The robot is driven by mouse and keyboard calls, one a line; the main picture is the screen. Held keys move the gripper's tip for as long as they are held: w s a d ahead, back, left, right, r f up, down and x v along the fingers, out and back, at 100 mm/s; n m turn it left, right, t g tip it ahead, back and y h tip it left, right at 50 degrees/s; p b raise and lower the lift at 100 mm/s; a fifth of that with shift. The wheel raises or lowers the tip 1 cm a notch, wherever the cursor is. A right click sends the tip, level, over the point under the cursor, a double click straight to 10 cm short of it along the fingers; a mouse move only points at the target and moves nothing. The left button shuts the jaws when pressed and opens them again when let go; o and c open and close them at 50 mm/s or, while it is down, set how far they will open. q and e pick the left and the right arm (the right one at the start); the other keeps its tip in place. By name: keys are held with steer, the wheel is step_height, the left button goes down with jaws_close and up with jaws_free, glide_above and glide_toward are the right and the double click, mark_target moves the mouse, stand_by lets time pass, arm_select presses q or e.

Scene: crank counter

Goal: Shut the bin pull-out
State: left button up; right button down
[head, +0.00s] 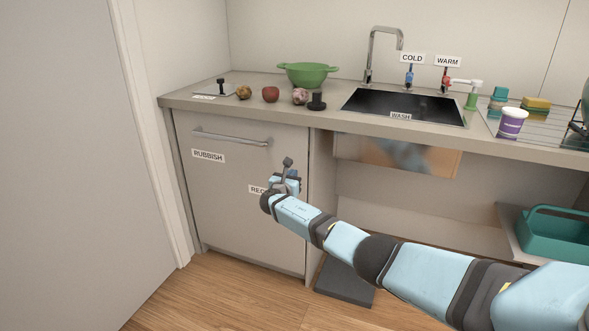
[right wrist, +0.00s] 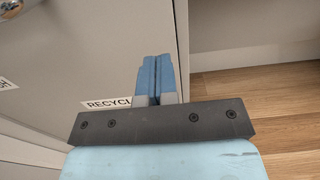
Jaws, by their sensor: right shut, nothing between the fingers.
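The bin pull-out front (head: 225,205) is a grey panel under the left end of the counter, with a metal bar handle (head: 232,138) near its top. It carries a RUBBISH label (head: 208,155) and a second label partly hidden by my arm. The front looks about level with the cabinet. My right gripper (head: 289,178) is shut and empty, in front of the panel's right side. In the right wrist view the closed fingers (right wrist: 157,75) point at the panel (right wrist: 110,45) beside the RECYCL label (right wrist: 107,104); I cannot tell whether they touch it. My left gripper is not in view.
The counter (head: 185,99) holds a green colander (head: 306,74), fruit or vegetables and a sink (head: 405,106). Right of the panel is an open space under the counter, with a dark flat slab (head: 345,283) on the floor. A teal caddy (head: 555,238) stands at right.

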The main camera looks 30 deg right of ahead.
arm_select(q)
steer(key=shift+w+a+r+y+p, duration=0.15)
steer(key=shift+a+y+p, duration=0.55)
steer(key=shift+p, duration=0.85)
arm_select(e)
steer(key=v, duration=0.7)
steer(key=shift+s+a, duration=0.15)
steer(key=shift+s, duration=0.05)
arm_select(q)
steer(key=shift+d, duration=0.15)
arm_select(e)
steer(key=shift+s+f, duration=0.1)
steer(key=shift+f, duration=0.05)
